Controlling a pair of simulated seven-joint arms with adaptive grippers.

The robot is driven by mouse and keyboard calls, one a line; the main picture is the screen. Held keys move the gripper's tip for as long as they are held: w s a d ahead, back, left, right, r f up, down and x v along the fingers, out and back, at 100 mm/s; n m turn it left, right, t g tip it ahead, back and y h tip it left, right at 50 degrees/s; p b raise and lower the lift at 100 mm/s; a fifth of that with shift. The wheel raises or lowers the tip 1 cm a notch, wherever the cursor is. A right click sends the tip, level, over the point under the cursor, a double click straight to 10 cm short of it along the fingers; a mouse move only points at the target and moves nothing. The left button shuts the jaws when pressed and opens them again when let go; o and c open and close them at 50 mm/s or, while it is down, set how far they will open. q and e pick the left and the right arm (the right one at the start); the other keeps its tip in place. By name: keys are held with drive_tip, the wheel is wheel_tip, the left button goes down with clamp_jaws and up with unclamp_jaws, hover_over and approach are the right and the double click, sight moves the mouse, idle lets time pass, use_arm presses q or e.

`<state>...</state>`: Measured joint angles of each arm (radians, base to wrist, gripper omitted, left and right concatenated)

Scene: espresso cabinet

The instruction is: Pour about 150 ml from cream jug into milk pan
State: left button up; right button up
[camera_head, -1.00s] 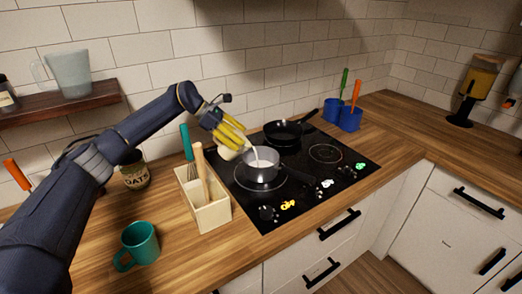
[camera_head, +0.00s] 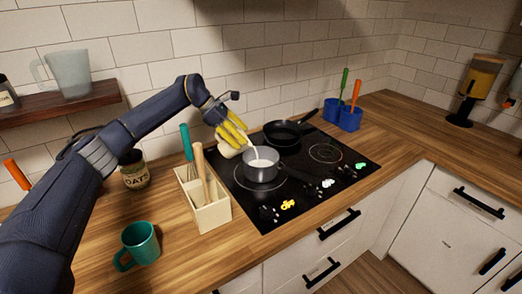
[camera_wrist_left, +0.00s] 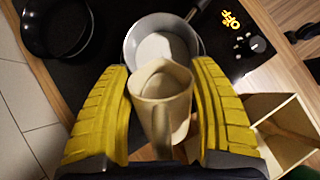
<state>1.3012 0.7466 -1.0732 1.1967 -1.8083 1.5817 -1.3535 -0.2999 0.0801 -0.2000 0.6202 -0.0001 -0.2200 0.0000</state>
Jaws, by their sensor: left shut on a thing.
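The cream jug (camera_head: 229,148) is tilted toward the milk pan and a thin white stream shows at its lip in the head view. My left gripper (camera_head: 232,132) is shut on the jug, above the pan's left side. In the left wrist view the jug (camera_wrist_left: 160,92) sits between the yellow fingers of the left gripper (camera_wrist_left: 160,115). The milk pan (camera_head: 261,172) stands on the front-left hob zone with white liquid in it. It also shows in the left wrist view (camera_wrist_left: 133,40). My right gripper is not in view.
A black frying pan (camera_head: 283,134) sits behind on the cooktop (camera_head: 310,178). A wooden utensil box (camera_head: 212,217) stands left of the cooktop, with a teal mug (camera_head: 140,245) and an oats jar (camera_head: 133,172) further left. Blue pots (camera_head: 349,120) stand behind right.

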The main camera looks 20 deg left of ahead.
sight(220, 144)
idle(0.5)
